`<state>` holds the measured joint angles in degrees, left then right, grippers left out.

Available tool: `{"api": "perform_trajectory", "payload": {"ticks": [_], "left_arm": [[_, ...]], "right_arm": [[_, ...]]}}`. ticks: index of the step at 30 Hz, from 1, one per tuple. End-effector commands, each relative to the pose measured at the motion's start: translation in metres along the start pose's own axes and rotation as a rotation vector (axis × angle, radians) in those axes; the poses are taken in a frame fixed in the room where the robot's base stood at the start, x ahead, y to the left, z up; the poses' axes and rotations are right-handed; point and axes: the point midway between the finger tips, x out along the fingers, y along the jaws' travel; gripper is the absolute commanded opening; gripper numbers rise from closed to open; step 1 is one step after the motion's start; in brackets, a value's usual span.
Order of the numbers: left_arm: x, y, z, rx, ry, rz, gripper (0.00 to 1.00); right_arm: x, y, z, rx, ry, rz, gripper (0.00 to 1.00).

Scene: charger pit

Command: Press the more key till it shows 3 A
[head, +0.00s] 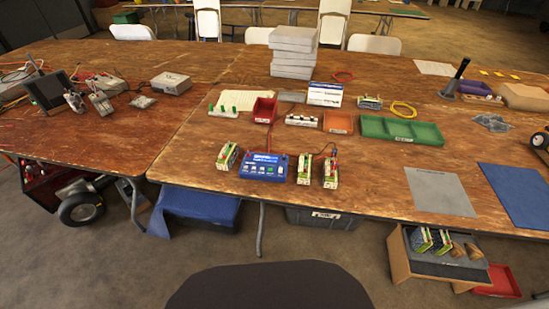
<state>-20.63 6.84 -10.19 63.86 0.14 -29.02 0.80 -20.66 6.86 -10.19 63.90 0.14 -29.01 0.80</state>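A blue charger (266,177) stands near the front edge of the wooden table, with a small display strip along its top and a row of small pale keys below. The display figures and key labels are too small to read, so I cannot tell which is the more key. A red lead runs from the charger up past the red tray, and another lead reaches right to a battery pack (331,173). Neither of my grippers is in view.
Another battery pack (227,157) stands left of the charger, and one (303,171) close on its right. A red tray (263,110), an orange tray (338,122) and a green tray (402,131) lie behind. A grey mat (439,192) lies right. The table's front edge is close.

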Motion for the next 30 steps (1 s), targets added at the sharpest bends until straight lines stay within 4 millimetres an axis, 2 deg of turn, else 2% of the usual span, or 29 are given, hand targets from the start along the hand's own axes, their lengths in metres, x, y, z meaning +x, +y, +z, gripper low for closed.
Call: {"api": "perform_trajectory", "payload": {"ticks": [1, 6, 30], "left_arm": [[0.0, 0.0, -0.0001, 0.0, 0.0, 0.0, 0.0], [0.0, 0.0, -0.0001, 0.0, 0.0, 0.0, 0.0], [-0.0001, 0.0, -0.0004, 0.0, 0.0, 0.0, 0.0]], "right_arm": [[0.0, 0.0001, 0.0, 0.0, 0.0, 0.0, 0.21], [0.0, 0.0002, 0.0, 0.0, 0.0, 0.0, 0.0], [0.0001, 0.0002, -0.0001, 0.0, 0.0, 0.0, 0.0]]}}
